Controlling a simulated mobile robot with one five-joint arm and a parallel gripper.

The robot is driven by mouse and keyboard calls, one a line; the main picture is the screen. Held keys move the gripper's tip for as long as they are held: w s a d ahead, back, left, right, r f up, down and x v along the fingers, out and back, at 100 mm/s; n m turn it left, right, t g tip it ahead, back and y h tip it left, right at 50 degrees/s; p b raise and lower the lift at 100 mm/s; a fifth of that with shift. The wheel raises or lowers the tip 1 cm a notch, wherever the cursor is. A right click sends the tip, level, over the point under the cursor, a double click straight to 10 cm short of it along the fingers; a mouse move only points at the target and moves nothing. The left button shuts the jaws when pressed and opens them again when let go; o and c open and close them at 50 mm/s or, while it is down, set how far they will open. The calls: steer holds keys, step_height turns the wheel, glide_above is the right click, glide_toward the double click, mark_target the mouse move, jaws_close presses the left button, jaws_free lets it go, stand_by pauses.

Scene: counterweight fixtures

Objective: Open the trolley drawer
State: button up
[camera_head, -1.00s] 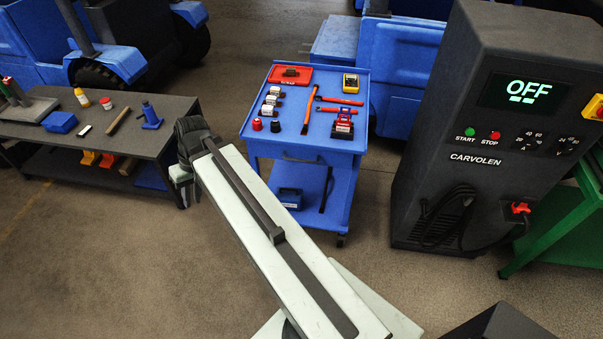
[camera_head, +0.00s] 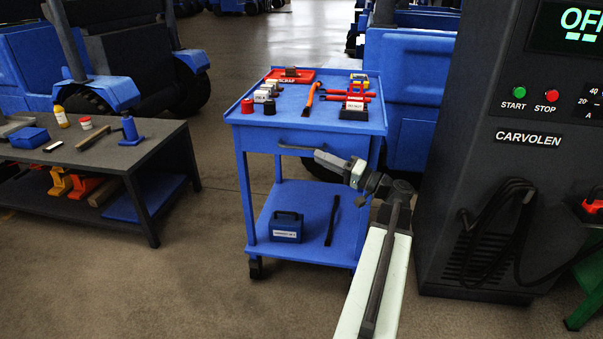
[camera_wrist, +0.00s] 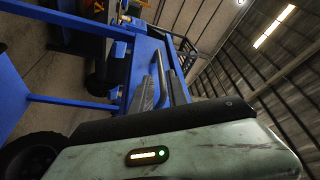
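The blue trolley (camera_head: 240,180) stands in the middle of the head view. Its drawer front (camera_head: 262,139) is flush under the tray top and looks closed.
Tools and weights lie on the trolley top, including a red tray (camera_head: 290,75). A blue case (camera_head: 287,227) sits on the lower shelf. A dark workbench (camera_head: 150,140) is at left, the black CARVOLEN cabinet (camera_head: 470,190) close at right. Floor is clear between bench and trolley.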

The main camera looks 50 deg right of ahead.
mark_target(303, 148)
steer(key=p+x, duration=0.2)
steer(key=x, duration=0.5)
steer(key=shift+w+d+r, duration=0.1)
steer(key=shift+d+r, duration=0.05)
steer(key=shift+r, duration=0.05)
steer(key=shift+c, duration=0.3)
jaws_close()
stand_by(1.0)
